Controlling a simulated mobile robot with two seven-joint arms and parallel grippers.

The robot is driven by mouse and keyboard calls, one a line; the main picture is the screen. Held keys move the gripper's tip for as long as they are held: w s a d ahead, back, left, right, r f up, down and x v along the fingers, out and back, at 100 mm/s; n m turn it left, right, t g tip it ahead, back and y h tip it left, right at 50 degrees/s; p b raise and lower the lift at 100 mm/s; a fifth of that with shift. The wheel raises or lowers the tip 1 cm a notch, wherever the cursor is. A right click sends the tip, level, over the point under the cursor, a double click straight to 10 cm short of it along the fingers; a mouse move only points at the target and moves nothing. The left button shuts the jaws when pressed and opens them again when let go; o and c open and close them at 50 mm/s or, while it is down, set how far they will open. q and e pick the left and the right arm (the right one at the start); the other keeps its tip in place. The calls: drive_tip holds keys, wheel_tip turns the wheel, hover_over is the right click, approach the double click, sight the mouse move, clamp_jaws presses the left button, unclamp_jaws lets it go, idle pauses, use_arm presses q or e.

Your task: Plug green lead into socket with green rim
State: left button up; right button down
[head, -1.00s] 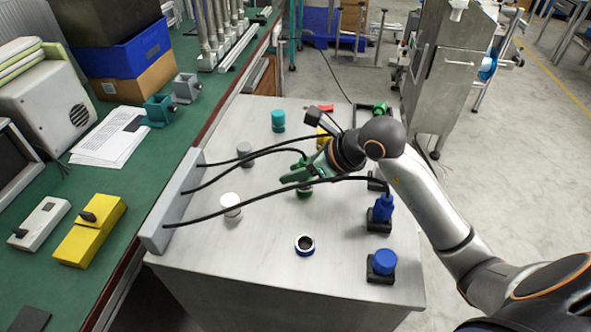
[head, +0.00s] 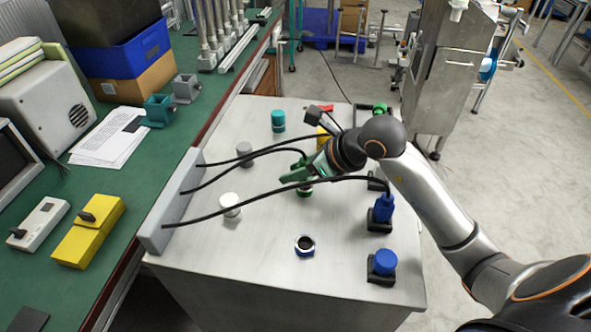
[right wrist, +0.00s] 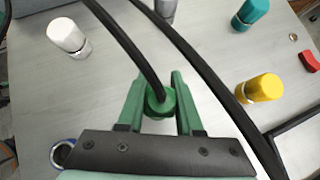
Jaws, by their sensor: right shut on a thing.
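My right gripper (head: 303,172) has green fingers and is shut on the green plug of the green lead. The plug (right wrist: 160,101) shows between the fingers in the right wrist view, with its black cable running up and away. In the head view a green piece with a pale lower edge (head: 305,190) shows just below the fingers, at the socket with the green rim. The gripper hides much of this spot, so I cannot tell whether the plug is in the socket or just above it. My left gripper is not in view.
A blue plug (head: 383,207) stands in a black base at the right. An open socket with a blue rim (head: 305,245) is in front. White (head: 230,206), teal (head: 278,120) and yellow (right wrist: 259,88) caps stand around. Black cables cross from the grey panel (head: 171,202).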

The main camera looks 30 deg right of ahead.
drive_tip(key=shift+f+b, duration=0.5)
drive_tip(key=shift+f, duration=0.05)
drive_tip(key=c, duration=0.8)
unclamp_jaws()
drive_tip(key=shift+c, duration=0.2)
drive_tip(key=shift+p+v, duration=1)
drive_tip(key=shift+v, duration=1.8)
drive_tip(key=shift+p+v, duration=0.5)
drive_tip(key=shift+v, duration=2.25)
